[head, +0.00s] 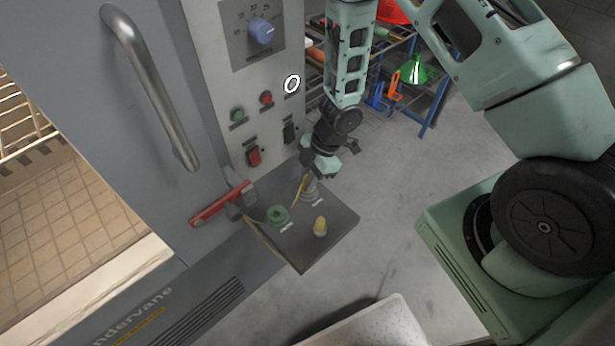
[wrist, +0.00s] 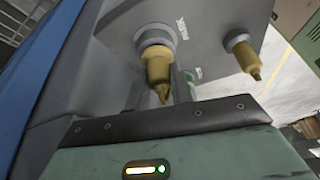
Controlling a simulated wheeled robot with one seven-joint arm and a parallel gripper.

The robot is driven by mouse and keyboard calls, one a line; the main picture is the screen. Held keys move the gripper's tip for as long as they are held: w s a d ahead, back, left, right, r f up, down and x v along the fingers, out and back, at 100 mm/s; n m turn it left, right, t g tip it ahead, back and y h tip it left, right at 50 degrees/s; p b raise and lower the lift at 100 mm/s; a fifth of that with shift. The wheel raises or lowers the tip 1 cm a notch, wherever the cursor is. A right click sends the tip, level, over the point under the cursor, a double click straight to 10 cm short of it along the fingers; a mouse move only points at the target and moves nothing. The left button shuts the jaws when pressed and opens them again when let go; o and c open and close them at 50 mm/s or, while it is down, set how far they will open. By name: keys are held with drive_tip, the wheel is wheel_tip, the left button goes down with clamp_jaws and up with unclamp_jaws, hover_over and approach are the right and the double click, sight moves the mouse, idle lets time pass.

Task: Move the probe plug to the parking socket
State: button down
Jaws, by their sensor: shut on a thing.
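The probe plug, a brass-yellow body with a tapered end, shows in the wrist view (wrist: 158,68) at the grey ringed parking socket (wrist: 153,37), next to the label PARK. The socket also shows in the head view (head: 311,192), at the back of the small dark shelf. My gripper (head: 318,178) is directly above it, pointing down, shut on the plug. The plug is lined up with the ring; I cannot tell how deep it sits. My fingers partly hide it in the head view. A green socket (head: 277,215) stands to the left on the same shelf.
A second brass-yellow plug (head: 320,227) stands nearer the front of the shelf (head: 335,243). A red lever handle (head: 221,203) is left of the shelf. The control panel (head: 262,110) rises just behind. A yellow cable (head: 265,240) runs along the shelf's left side.

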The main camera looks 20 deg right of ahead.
drive_tip(key=shift+f, duration=0.2)
drive_tip(key=c, duration=1.1)
unclamp_jaws()
drive_tip(key=shift+c, duration=0.2)
drive_tip(key=shift+r, duration=0.1)
drive_tip(key=p+v, duration=0.4)
drive_tip(key=v, duration=1.3)
drive_tip(key=shift+d, duration=0.15)
drive_tip(key=shift+w+r, duration=0.1)
drive_tip(key=shift+r, duration=0.05)
